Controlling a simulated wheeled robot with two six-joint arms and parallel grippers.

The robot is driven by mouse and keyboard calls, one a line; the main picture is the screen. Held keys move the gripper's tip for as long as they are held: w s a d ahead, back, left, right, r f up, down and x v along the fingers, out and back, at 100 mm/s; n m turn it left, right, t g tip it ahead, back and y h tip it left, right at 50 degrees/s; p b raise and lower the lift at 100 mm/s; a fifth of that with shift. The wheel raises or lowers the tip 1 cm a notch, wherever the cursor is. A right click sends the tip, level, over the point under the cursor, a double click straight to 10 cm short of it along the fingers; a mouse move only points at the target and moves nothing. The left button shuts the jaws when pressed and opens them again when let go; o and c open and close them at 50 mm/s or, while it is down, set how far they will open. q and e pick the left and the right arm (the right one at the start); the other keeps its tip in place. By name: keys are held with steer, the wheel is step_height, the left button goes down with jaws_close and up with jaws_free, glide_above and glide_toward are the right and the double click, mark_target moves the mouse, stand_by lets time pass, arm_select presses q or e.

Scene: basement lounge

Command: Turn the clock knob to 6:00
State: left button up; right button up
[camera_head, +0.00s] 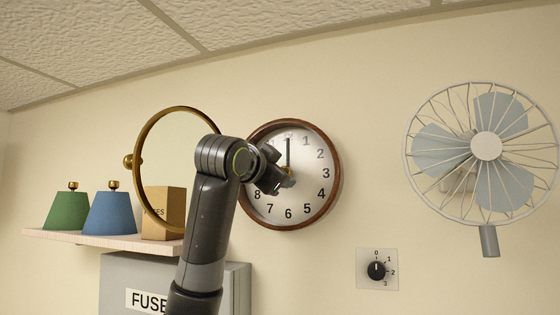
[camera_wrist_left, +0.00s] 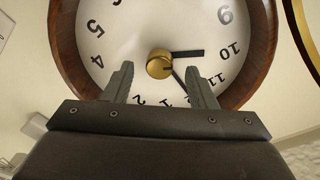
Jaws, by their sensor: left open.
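The round wall clock (camera_head: 318,200) has a brown wooden rim and a white face. In the left wrist view the clock (camera_wrist_left: 135,25) appears upside down. Its brass knob (camera_wrist_left: 158,64) sits at the centre of the face. The long thin hand points at about 12. The short thick hand points near 10 in the wrist view and is hidden in the head view. My left gripper (camera_head: 278,180) is in front of the face, its two fingers open, with the knob between the tips and a gap on each side. My right gripper is not in view.
A round brass-framed mirror (camera_head: 143,148) stands close left of the clock, behind my left arm. A shelf (camera_head: 110,241) holds green and blue shades and a box. A grey fuse box (camera_head: 240,285) is below. A fan (camera_head: 487,146) and a dial (camera_head: 376,270) are to the right.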

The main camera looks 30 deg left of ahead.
arm_select(q)
steer(key=shift+w+a, duration=0.15)
steer(key=shift+w, duration=0.8)
